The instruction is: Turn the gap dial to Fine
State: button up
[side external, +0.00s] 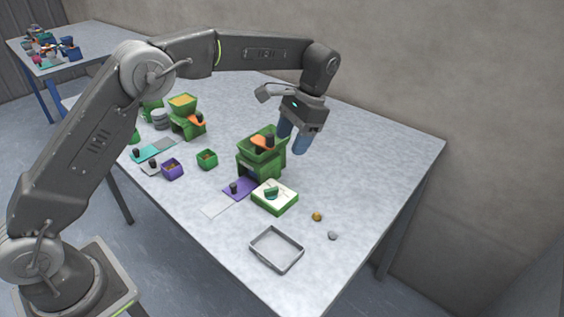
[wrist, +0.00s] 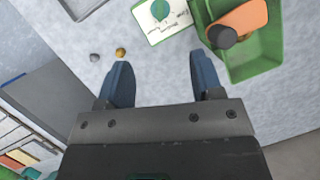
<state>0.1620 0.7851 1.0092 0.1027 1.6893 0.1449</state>
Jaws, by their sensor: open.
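The gap dial is a teal knob (side external: 271,191) on a white plate with a green border (side external: 284,206), at the front of a green hopper machine (side external: 262,164). In the wrist view the dial (wrist: 160,9) shows at the top edge, on its white plate (wrist: 168,35) with dark marks too small to read. An orange part with a black knob (wrist: 222,36) lies across the green hopper (wrist: 262,62). My gripper (side external: 293,140) is open and empty, with blue fingers, above the table just right of the hopper. In the wrist view my gripper (wrist: 158,75) is apart from the dial.
A purple slide with a black knob (side external: 240,188) sits left of the dial plate. A grey tray (side external: 252,249), a gold nugget (side external: 317,216) and a grey pebble (side external: 333,236) lie nearer the front. A second green hopper machine (side external: 187,128) and small bins stand left. The table's right side is clear.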

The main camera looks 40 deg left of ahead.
aim_at(271, 191)
jog(key=shift+o, duration=0.2)
jog(key=n, duration=0.1)
jog(key=s+n, duration=0.1)
jog(key=n, duration=0.1)
jog(key=n+t, duration=0.1)
jog(key=shift+s+a+r+n+h, duration=0.15)
jog(key=shift+a+r+n+h, duration=0.15)
jog(key=shift+a+r+n, duration=0.1)
jog(key=s+f+n+t, duration=0.1)
jog(key=f+n, duration=0.2)
jog(key=f, duration=0.1)
jog(key=s+f+n, duration=0.1)
jog(key=f+n, duration=0.3)
jog(key=f, duration=0.1)
jog(key=s+a+f+n+t+h, duration=0.1)
jog(key=f+n, duration=0.3)
jog(key=shift+s+f+t, duration=0.3)
jog(key=shift+s+f, duration=0.05)
jog(key=shift+a, duration=0.1)
jog(key=shift+c, duration=0.5)
jog(key=c, duration=0.8)
